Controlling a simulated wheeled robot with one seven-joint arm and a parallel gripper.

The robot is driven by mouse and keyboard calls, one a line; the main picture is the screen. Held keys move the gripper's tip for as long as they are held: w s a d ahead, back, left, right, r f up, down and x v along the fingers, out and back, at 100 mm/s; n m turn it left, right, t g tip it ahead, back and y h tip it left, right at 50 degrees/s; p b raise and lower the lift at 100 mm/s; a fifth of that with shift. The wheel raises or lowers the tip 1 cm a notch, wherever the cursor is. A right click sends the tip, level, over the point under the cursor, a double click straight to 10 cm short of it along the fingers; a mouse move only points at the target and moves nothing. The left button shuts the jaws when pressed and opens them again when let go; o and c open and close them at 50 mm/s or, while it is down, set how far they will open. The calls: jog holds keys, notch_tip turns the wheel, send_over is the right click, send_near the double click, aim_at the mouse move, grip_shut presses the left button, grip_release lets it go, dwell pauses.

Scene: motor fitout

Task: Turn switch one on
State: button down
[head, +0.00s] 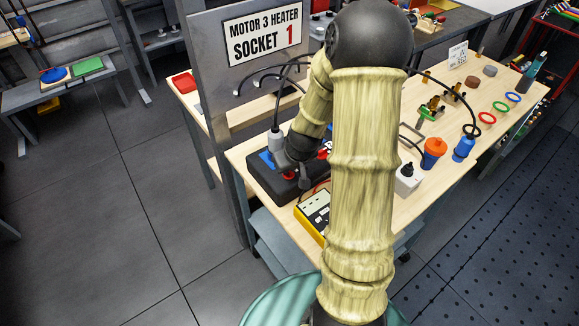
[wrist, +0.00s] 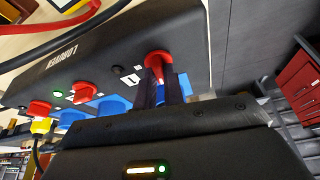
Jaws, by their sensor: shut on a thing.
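A black switch box (head: 262,180) with blue sockets and red switches lies on the wooden bench in the head view. In the wrist view the same black box (wrist: 110,55) fills the upper part. A red switch (wrist: 157,59) sits beside white labels (wrist: 131,78), one marked 1. My gripper (wrist: 163,77) is shut on this red switch, its dark fingers on either side. In the head view my gripper (head: 289,163) is over the box, and my arm hides part of it. The switch's exact turn angle is hard to read.
A yellow device (head: 314,212) lies close in front. A white socket block (head: 408,179), orange cup (head: 433,153) and blue plug (head: 464,147) are to the right. A sign (head: 263,37) reads MOTOR 3 HEATER SOCKET 1.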

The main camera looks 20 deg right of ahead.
jog(key=m+p, duration=0.1)
jog(key=m+h+p, duration=0.1)
jog(key=m, duration=0.1)
jog(key=m+p, duration=0.1)
jog(key=m, duration=0.1)
jog(key=shift+a+r+h+p, duration=0.25)
jog(key=shift+h+p, duration=0.1)
jog(key=shift+h, duration=0.05)
jog(key=m+h+p, duration=0.1)
jog(key=m+p, duration=0.1)
jog(key=p, duration=0.1)
jog(key=m+g+p, duration=0.1)
jog(key=m+p, duration=0.2)
jog(key=p, duration=0.1)
jog(key=shift+w+r+m+g+h, duration=0.15)
jog(key=shift+m+g+h, duration=0.15)
jog(key=shift+h, duration=0.1)
jog(key=m+g+p, duration=0.1)
jog(key=m+p, duration=0.2)
jog(key=p, duration=0.3)
jog(key=shift+w+a+m+h, duration=0.1)
jog(key=shift+m+h, duration=0.2)
jog(key=shift+h, duration=0.1)
jog(key=shift+f+m+g+p, duration=0.35)
jog(key=shift+m+p, duration=0.45)
jog(key=shift+p, duration=0.4)
jog(key=c, duration=1.5)
grip_release()
